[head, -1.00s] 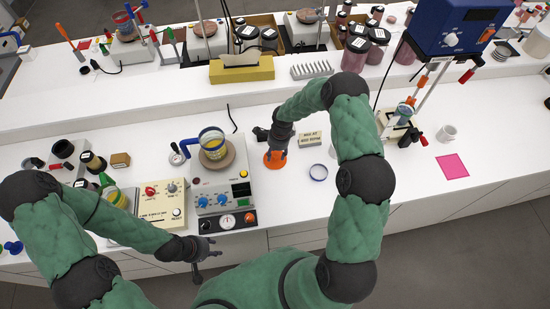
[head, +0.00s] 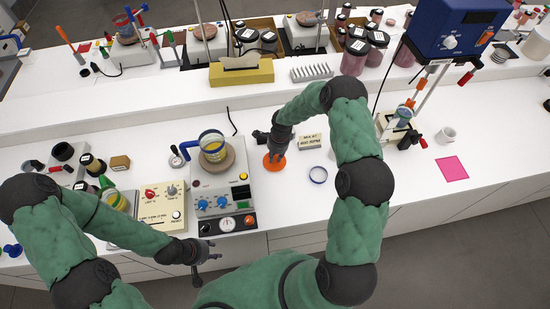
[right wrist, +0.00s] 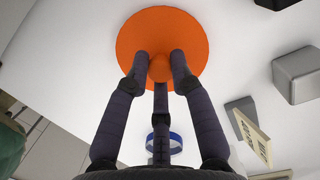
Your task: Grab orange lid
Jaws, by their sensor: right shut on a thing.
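The orange lid (head: 275,164) is a flat round disc near the middle of the bench. In the right wrist view the lid (right wrist: 190,25) shows with a small round knob at its centre. My right gripper (head: 275,150) is above the lid. In the right wrist view its fingers (right wrist: 160,70) are closed around the knob. I cannot tell whether the lid rests on the bench or is slightly raised. My left gripper (head: 212,259) is empty, its fingers spread, in front of the bench's near edge.
A hotplate with blue knobs (head: 222,202) carries a beaker (head: 213,147) left of the lid. A blue-rimmed ring (head: 318,174) lies to the right, and a small lettered sign (head: 311,142) stands behind it. A pink sheet (head: 453,169) and white mug (head: 446,135) are further right.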

